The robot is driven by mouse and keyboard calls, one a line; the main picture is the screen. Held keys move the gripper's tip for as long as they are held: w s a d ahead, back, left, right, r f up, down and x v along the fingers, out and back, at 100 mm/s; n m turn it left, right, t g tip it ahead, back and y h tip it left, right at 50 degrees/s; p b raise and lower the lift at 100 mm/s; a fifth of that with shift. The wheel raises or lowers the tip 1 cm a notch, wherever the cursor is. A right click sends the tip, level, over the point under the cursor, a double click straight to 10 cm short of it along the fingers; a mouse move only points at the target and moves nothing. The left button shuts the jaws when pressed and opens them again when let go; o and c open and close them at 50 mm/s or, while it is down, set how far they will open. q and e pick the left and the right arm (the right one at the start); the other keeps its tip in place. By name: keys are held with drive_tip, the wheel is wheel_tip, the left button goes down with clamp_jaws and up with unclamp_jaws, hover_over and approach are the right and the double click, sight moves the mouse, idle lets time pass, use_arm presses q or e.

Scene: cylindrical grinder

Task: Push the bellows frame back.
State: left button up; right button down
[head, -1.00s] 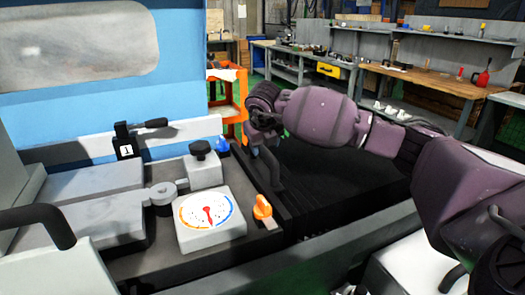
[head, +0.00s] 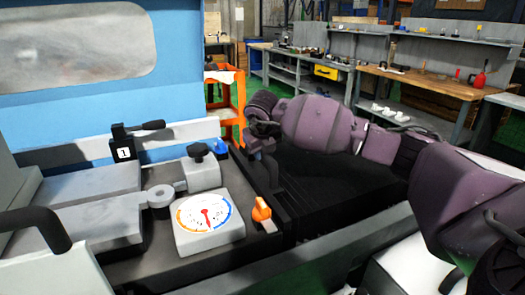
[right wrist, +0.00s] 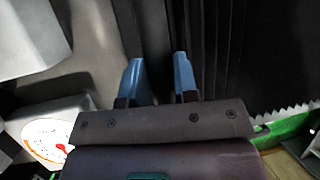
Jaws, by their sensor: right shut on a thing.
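The black bellows frame (head: 272,174) stands upright at the left end of the dark pleated bellows (head: 335,190), in the middle of the head view. My right gripper (head: 262,138) is at the far upper part of this frame, with its purple arm reaching across above the bellows from the right. In the right wrist view, the two blue fingertips (right wrist: 160,72) are on either side of a dark upright bar of the frame (right wrist: 158,35), shut on it. The exact contact is hard to see in the dark. My left gripper is not in view.
Left of the frame stand a dial gauge (head: 207,222), an orange knob (head: 261,210) and a black lever block (head: 124,148). A blue panel (head: 100,80) rises behind. An orange cart (head: 228,105) and workbenches (head: 425,82) stand farther back.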

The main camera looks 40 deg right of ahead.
drive_tip(key=shift+s+d+r, duration=0.1)
drive_tip(key=shift+d, duration=0.35)
drive_tip(key=s+d, duration=0.1)
drive_tip(key=d, duration=0.5)
drive_tip(key=s+d, duration=0.2)
drive_tip(key=d, duration=0.4)
drive_tip(key=s+d, duration=0.1)
drive_tip(key=d, duration=0.5)
drive_tip(key=shift+s+d, duration=0.4)
drive_tip(key=shift+d, duration=0.45)
drive_tip(key=c, duration=1)
unclamp_jaws()
drive_tip(key=shift+o, duration=0.6)
drive_tip(key=shift+a, duration=0.1)
